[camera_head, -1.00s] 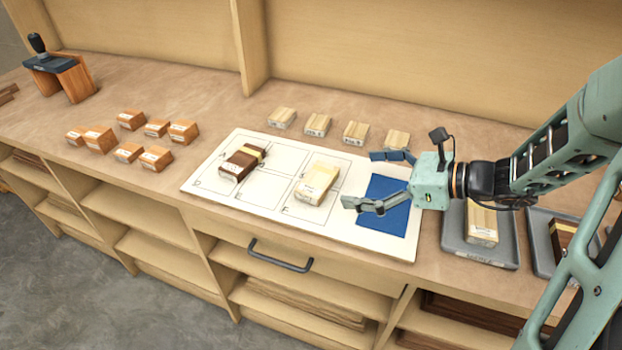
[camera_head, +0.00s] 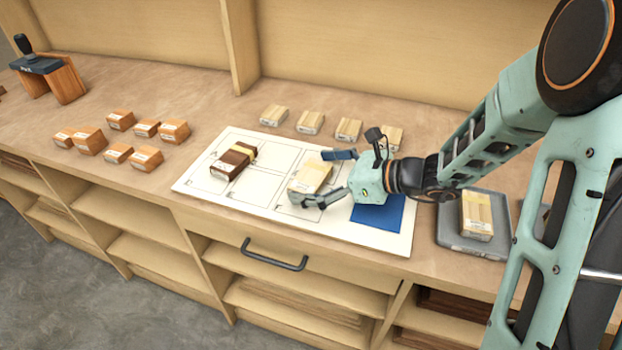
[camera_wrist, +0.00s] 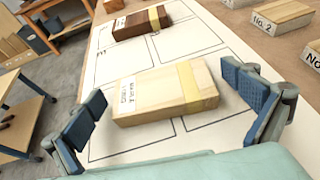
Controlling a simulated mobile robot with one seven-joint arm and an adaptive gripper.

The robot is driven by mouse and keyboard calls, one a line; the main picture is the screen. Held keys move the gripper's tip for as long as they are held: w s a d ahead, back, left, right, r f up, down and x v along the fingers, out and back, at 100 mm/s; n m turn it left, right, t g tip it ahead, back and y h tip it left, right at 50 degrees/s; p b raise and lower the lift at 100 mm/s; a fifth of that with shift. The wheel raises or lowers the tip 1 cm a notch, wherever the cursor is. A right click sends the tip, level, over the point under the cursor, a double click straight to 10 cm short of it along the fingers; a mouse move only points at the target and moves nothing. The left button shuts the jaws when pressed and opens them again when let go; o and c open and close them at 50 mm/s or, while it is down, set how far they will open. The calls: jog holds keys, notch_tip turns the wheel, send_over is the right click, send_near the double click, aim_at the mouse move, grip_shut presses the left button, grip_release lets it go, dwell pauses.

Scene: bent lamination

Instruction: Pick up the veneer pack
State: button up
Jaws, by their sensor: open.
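A pale veneer pack (camera_head: 311,176) with a yellow band and a white label lies on the white board (camera_head: 262,206). It also shows in the wrist view (camera_wrist: 160,94), between my finger pads. My gripper (camera_head: 330,177) is open around this pack, with one finger on its far side and one on its near side. In the wrist view the fingers (camera_wrist: 170,108) stand apart from the pack on both sides. A dark brown pack with a yellow band (camera_head: 233,159) lies further left on the board. It also shows in the wrist view (camera_wrist: 140,23).
A grey tray (camera_head: 447,235) holding another pale pack (camera_head: 477,213) stands at the right. Several pale blocks (camera_head: 310,121) line the back; several orange-brown blocks (camera_head: 119,153) stand at the left.

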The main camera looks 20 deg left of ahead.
jog(key=shift+c, duration=0.4)
jog(key=c, duration=1.2)
